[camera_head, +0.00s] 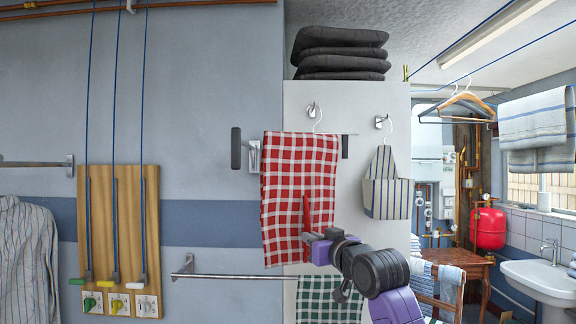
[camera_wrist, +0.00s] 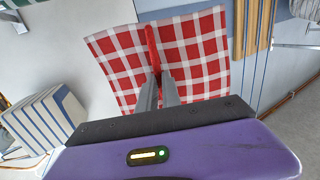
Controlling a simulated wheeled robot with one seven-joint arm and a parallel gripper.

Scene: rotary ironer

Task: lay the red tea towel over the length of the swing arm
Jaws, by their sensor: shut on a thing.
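The red and white checked tea towel (camera_head: 284,185) hangs spread out in front of the white panel and wall. My gripper (camera_head: 308,236), at its lower right, is shut on a pinched upright fold of it. In the wrist view the fold stands between the fingertips (camera_wrist: 156,76), with the towel (camera_wrist: 195,50) spreading to both sides. The swing arm (camera_head: 351,134) shows as a thin bar at the towel's top right, level with its top edge; the towel hides most of it. I cannot tell whether the cloth lies over the bar.
A wall bracket (camera_head: 254,157) and dark pad (camera_head: 236,149) sit left of the towel. A striped cloth bag (camera_head: 387,185) hangs to the right. A lower rail (camera_head: 230,276) and green checked towel (camera_head: 320,300) are below. Dark folded pads (camera_head: 340,50) lie on top of the panel.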

